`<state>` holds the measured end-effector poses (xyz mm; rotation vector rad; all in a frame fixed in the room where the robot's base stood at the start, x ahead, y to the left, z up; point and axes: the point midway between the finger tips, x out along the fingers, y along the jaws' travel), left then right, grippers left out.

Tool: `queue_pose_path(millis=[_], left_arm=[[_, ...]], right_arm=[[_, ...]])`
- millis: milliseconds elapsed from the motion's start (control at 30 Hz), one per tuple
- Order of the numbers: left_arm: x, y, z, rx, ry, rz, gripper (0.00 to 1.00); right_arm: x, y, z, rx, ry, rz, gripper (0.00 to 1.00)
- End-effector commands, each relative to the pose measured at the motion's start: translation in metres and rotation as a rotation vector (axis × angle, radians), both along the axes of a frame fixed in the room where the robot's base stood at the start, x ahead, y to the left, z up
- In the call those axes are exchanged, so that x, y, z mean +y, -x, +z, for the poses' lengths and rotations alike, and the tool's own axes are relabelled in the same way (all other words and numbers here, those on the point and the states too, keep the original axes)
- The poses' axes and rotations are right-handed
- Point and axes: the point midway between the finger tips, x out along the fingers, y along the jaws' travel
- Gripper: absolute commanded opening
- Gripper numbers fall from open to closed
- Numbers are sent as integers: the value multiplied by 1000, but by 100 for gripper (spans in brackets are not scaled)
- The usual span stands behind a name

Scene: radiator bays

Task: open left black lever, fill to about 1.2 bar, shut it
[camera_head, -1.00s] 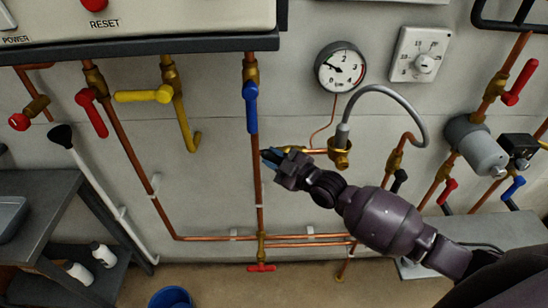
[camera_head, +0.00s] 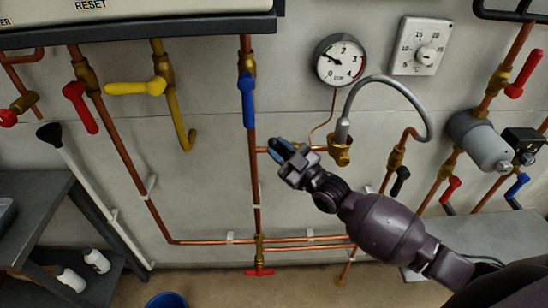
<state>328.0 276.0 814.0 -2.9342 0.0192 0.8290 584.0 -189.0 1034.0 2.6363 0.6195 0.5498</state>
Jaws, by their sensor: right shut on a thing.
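My right gripper (camera_head: 281,151) comes in from the lower right and reaches the brass valve on the short copper branch, left of the grey hose. Its jaws are shut on the left black lever, which the fingers almost wholly hide. The grey braided hose (camera_head: 396,82) arches from the brass fitting to the copper pipe with a second black lever (camera_head: 400,182), which hangs down. The round pressure gauge (camera_head: 340,62) is above; its needle points left, near the 1 mark, too small to read exactly. My left gripper is not in view.
A blue lever (camera_head: 248,98) hangs on the pipe left of the gripper. Red (camera_head: 80,106) and yellow (camera_head: 135,88) levers are farther left. A grey pump (camera_head: 480,142) is at the right. A red tap (camera_head: 259,272) sits low, and a blue bucket (camera_head: 168,299) is on the floor.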

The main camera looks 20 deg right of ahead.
Motion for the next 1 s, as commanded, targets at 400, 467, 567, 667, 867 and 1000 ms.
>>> queue_pose_path(millis=[400,467,567,667,867,1000], left_arm=[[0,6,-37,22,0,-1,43],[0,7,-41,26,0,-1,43],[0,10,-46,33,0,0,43],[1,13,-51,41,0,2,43],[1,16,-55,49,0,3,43],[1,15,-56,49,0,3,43]], right_arm=[[-20,6,3,-96,-349,-2,0],[-22,7,4,-107,-387,-2,0],[-26,8,5,-123,-440,-2,0],[-28,8,6,-135,-483,-2,0],[-32,9,7,-151,-534,-1,0],[-33,10,7,-155,-547,-1,0]])
